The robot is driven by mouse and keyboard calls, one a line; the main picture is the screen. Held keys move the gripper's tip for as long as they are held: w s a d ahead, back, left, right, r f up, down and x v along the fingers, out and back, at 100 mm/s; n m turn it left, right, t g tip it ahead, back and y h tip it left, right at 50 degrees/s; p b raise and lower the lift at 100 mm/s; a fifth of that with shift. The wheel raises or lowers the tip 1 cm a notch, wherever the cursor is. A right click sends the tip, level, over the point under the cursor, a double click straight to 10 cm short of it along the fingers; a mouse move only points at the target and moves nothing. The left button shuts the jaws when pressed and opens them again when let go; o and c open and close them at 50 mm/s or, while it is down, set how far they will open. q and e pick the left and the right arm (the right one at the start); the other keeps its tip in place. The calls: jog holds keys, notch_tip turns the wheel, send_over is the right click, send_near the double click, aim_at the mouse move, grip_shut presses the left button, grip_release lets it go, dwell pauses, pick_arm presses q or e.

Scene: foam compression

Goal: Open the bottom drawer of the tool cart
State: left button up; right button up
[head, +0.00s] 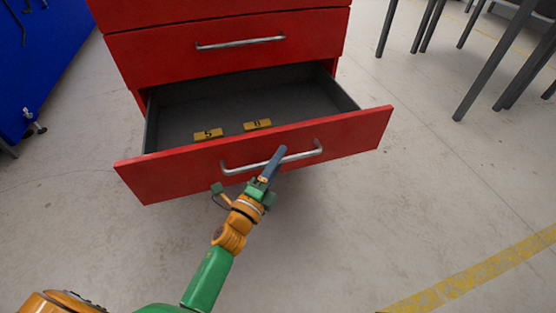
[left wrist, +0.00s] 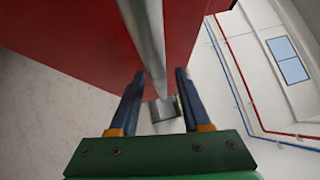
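The red tool cart (head: 225,62) stands ahead in the head view. Its lowest visible drawer (head: 180,172) is pulled well out, showing a dark grey inside with two small yellow number plates (head: 208,134). The drawer has a silver bar handle (head: 300,156) on its front. My left gripper (head: 277,157) is at the middle of this handle. In the left wrist view the handle (left wrist: 147,35) runs between the two blue fingers (left wrist: 160,75), with a gap visible on each side, so the gripper is open around the bar. My right gripper is out of view.
A closed drawer with its own handle (head: 240,43) is above the open one. A blue cabinet (head: 40,60) stands at the left. Dark metal legs (head: 495,60) stand at the upper right. The grey floor (head: 420,200) in front and to the right is clear, with a yellow line.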

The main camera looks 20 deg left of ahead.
pick_arm(q)
jog(key=v, duration=0.7)
jog(key=shift+p, duration=0.45)
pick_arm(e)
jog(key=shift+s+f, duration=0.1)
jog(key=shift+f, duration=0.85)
pick_arm(q)
jog(key=shift+s, duration=0.1)
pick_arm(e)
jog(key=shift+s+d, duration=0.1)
